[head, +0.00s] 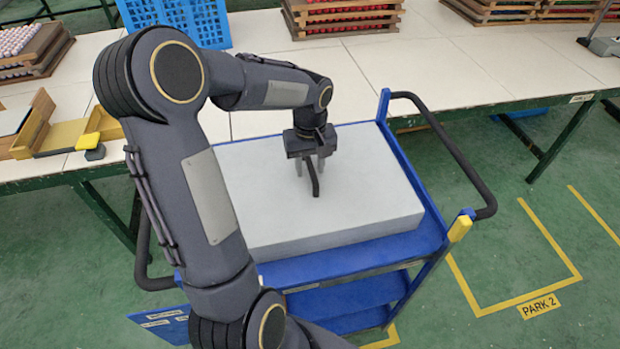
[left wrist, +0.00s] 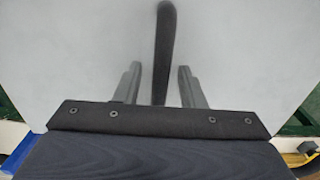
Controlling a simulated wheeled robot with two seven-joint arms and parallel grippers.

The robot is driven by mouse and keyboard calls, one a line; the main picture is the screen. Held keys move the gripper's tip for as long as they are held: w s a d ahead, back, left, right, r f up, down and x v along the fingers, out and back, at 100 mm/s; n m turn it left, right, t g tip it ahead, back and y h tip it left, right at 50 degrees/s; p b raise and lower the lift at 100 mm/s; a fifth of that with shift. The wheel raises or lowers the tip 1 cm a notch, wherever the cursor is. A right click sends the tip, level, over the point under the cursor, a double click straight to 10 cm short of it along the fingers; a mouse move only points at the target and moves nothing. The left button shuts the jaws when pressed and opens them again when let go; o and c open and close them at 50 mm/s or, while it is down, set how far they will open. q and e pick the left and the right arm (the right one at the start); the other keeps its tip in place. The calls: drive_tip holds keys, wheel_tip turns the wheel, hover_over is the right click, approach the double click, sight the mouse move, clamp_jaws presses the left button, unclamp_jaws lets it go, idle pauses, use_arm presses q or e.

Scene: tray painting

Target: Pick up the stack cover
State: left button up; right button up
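The stack cover (head: 360,206) is a large, light grey, flat-topped slab lying on the blue cart (head: 330,270). A thin dark handle (head: 316,178) stands out on its top near the middle. My left gripper (head: 312,172) points down over the handle. In the left wrist view the gripper's two grey fingers (left wrist: 157,85) are apart, with the dark handle (left wrist: 165,45) running between them and a gap showing on each side. The pale cover top (left wrist: 60,50) fills most of that view. My right gripper is in neither view.
A long pale table (head: 400,75) with a green frame runs behind the cart. On it stand a blue crate (head: 185,18) and wooden racks (head: 342,16) of red items. A black push handle (head: 455,150) curves from the cart's right end. Green floor at right is clear.

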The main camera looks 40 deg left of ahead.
use_arm(q)
clamp_jaws()
idle(1.4)
